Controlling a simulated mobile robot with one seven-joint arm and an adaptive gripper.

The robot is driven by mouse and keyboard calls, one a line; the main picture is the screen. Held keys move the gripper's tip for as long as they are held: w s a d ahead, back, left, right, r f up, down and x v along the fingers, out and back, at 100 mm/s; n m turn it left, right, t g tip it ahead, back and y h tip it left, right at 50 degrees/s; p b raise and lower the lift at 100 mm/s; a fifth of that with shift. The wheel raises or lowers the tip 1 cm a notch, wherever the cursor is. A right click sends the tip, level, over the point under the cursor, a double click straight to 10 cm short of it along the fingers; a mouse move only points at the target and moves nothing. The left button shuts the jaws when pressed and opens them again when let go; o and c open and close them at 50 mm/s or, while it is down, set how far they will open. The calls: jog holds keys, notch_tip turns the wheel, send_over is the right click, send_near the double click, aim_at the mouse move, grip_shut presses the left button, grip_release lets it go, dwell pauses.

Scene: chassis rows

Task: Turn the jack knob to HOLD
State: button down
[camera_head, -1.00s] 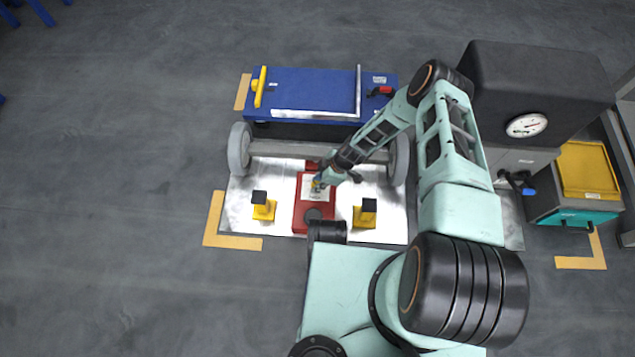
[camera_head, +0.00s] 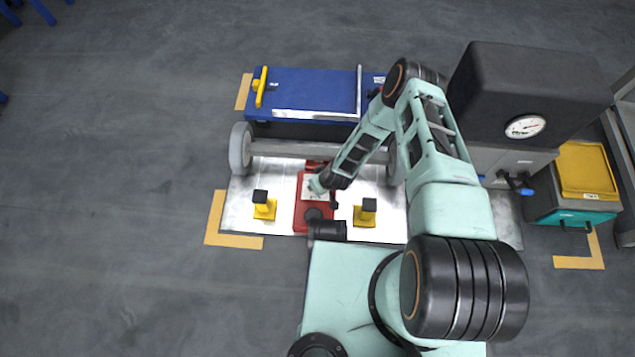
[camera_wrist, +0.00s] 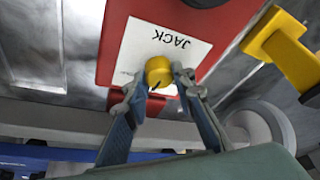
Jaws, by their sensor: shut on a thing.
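The red jack unit (camera_head: 301,221) sits on the metal floor plate, between two yellow blocks. In the wrist view its red face (camera_wrist: 112,62) bears a white label (camera_wrist: 137,47) reading JACK, seen upside down. A round yellow knob (camera_wrist: 158,71) stands on the label's lower part. My gripper (camera_wrist: 160,84) has one finger on each side of the knob and is shut on it. In the head view my gripper (camera_head: 316,187) is over the jack's top and hides the knob. No HOLD mark is legible.
Yellow blocks with black tops stand left (camera_head: 263,207) and right (camera_head: 366,213) of the jack. A grey axle with wheels (camera_head: 240,150) and a blue cart (camera_head: 310,92) lie behind. A dark machine with a gauge (camera_head: 525,126) stands at the right. The left floor is clear.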

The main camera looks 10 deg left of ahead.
jog(key=m+h, duration=0.1)
jog(key=m, duration=0.2)
jog(key=shift+s+a+m, duration=0.1)
jog(key=shift+m, duration=0.2)
jog(key=shift+m+t+h, duration=0.5)
jog(key=shift+m+h, duration=0.3)
jog(key=shift+m, duration=1)
jog(key=c, duration=1.6)
grip_release()
jog(key=v, duration=1.2)
jog(key=shift+a, duration=0.15)
